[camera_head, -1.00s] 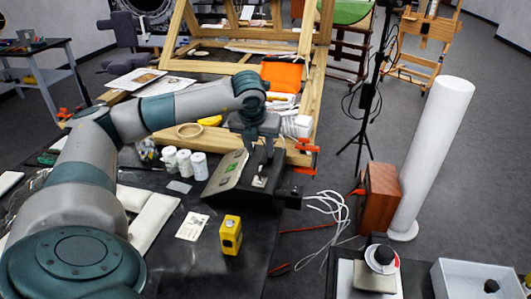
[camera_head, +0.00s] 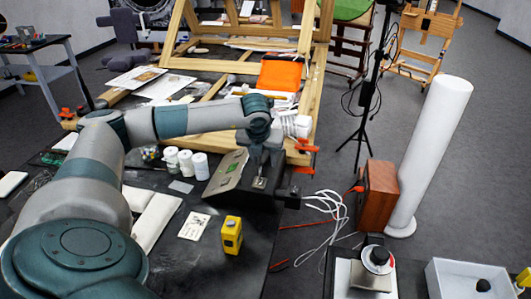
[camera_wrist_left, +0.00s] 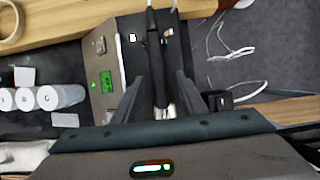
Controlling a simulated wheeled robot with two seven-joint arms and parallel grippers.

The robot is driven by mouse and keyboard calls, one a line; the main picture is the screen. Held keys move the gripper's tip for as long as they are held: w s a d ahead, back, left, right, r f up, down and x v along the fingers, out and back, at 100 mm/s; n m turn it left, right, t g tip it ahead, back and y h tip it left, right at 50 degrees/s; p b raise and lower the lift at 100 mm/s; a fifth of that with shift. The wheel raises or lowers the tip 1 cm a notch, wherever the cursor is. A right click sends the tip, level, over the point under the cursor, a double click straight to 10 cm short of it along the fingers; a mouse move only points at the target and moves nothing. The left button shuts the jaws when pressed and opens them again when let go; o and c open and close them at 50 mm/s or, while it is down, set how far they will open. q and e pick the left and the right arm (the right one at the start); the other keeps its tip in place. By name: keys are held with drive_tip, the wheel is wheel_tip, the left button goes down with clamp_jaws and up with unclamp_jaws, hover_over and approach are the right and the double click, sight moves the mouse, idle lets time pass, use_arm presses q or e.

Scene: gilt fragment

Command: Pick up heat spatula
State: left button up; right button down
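A dark slanted control box (camera_head: 226,178) with a green display stands near the right edge of the black table. It also shows in the left wrist view (camera_wrist_left: 104,62). A slim dark handle (camera_wrist_left: 157,65), which looks like the heat spatula, runs over the box in the wrist view. My left gripper (camera_head: 261,172) is low over the box's right side. In the wrist view its two fingers (camera_wrist_left: 158,95) stand apart on either side of the handle, with gaps showing. The spatula's tip is hard to make out. My right gripper is out of view.
White jars (camera_head: 185,163) stand left of the box. A wooden frame (camera_head: 215,135) is behind. White cables (camera_head: 325,210) hang off the table's right edge.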

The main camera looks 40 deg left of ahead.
use_arm(q)
drive_tip(key=shift+f, duration=0.3)
drive_tip(key=shift+w, duration=0.1)
drive_tip(key=shift+c, duration=0.5)
clamp_jaws()
drive_tip(key=shift+r, duration=0.2)
